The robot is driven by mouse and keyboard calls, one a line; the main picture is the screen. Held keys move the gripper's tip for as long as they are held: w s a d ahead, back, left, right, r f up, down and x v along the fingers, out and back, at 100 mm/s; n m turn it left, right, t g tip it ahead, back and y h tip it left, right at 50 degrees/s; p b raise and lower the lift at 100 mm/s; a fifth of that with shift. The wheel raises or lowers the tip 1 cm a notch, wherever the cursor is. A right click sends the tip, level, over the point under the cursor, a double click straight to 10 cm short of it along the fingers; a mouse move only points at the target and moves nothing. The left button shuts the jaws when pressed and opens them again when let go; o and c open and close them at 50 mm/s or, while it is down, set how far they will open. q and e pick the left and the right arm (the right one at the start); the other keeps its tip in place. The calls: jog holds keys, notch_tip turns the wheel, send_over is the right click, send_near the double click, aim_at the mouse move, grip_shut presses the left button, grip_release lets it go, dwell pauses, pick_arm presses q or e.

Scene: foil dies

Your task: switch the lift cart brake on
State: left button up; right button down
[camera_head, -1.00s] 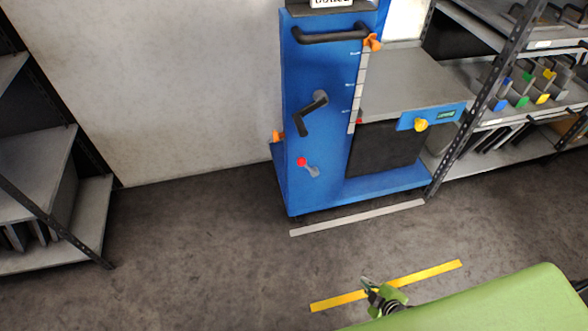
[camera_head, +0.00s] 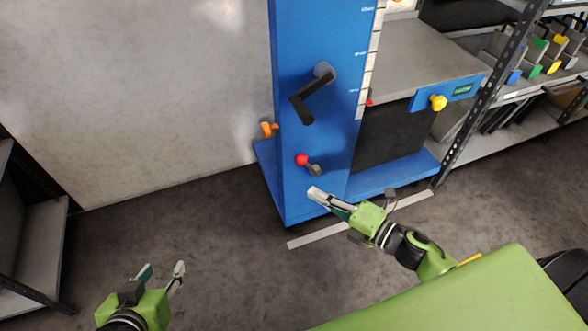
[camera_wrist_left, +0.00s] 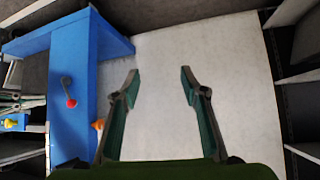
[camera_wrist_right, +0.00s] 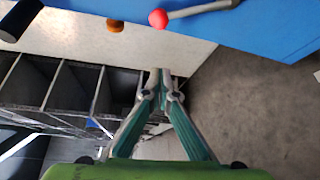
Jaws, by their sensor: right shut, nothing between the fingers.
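The blue lift cart (camera_head: 312,130) stands against the wall. Low on its front is a small grey lever (camera_head: 314,170) with a red ball knob (camera_head: 302,160) at its upper left end. The knob also shows at the top of the right wrist view (camera_wrist_right: 158,18) and in the left wrist view (camera_wrist_left: 71,103). My right gripper (camera_head: 313,191) is shut and empty, its tips just below the lever in the head view and apart from the knob in the right wrist view. My left gripper (camera_head: 163,268) is open and empty over the floor at lower left.
A black crank handle (camera_head: 312,92) sticks out above the lever. An orange part (camera_head: 268,129) is at the cart's left side and a yellow knob (camera_head: 438,103) on its platform. Shelves (camera_head: 520,70) stand right, another rack (camera_head: 35,240) left. Floor between is clear.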

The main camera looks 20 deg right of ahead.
aim_at(308, 167)
pick_arm(q)
jog(key=shift+r, duration=0.25)
pick_arm(e)
jog(key=shift+a+r, duration=0.15)
jog(key=shift+r, duration=0.05)
pick_arm(q)
jog(key=w+d+r+t+h+b, duration=0.2)
jog(key=w+r+t, duration=0.3)
jog(key=r, duration=0.4)
jog(key=shift+w+d+r+t, duration=0.15)
jog(key=shift+w+d+t, duration=0.3)
jog(key=shift+w, duration=0.15)
pick_arm(e)
jog(key=w+a, duration=0.1)
jog(key=w, duration=0.8)
jog(key=shift+w+a+f, duration=0.15)
